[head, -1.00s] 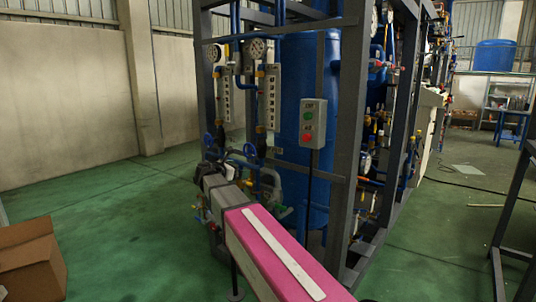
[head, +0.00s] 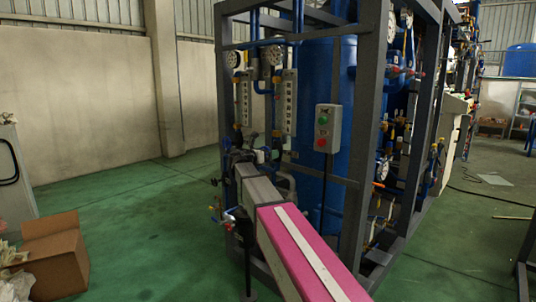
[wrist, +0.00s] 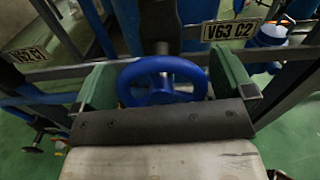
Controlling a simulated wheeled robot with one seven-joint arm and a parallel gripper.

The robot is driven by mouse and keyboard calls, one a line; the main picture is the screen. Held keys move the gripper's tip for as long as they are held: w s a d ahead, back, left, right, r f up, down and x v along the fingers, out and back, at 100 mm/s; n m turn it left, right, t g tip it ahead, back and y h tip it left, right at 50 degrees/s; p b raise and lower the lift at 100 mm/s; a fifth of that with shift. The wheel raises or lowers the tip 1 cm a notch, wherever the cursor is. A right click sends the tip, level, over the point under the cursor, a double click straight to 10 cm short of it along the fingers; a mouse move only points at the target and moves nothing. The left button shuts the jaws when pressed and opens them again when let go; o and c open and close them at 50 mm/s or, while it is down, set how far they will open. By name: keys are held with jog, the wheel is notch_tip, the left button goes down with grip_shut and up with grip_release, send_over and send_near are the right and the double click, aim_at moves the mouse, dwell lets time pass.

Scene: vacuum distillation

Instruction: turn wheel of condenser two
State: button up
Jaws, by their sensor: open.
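A blue handwheel (wrist: 160,92) is at the middle of the wrist view. A label reading V63 C2 (wrist: 233,29) is just up and right of it. My gripper (wrist: 163,68) is open, with one green finger on each side of the wheel. The wheel lies between the fingers, with small gaps seeming to remain at both sides. In the head view my gripper (head: 240,150) is at the left front of the rack, and my arm hides the wheel there.
A second label ending in C1 (wrist: 25,54) is at left in the wrist view. The grey rack frame (head: 371,120) and a switch box (head: 327,128) stand close to my arm. A cardboard box (head: 50,255) is on the floor at left. Green floor between is clear.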

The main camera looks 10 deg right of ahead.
jog(key=shift+w+d, duration=0.25)
jog(key=shift+d, duration=0.15)
jog(key=c, duration=0.8)
jog(key=shift+o, duration=0.2)
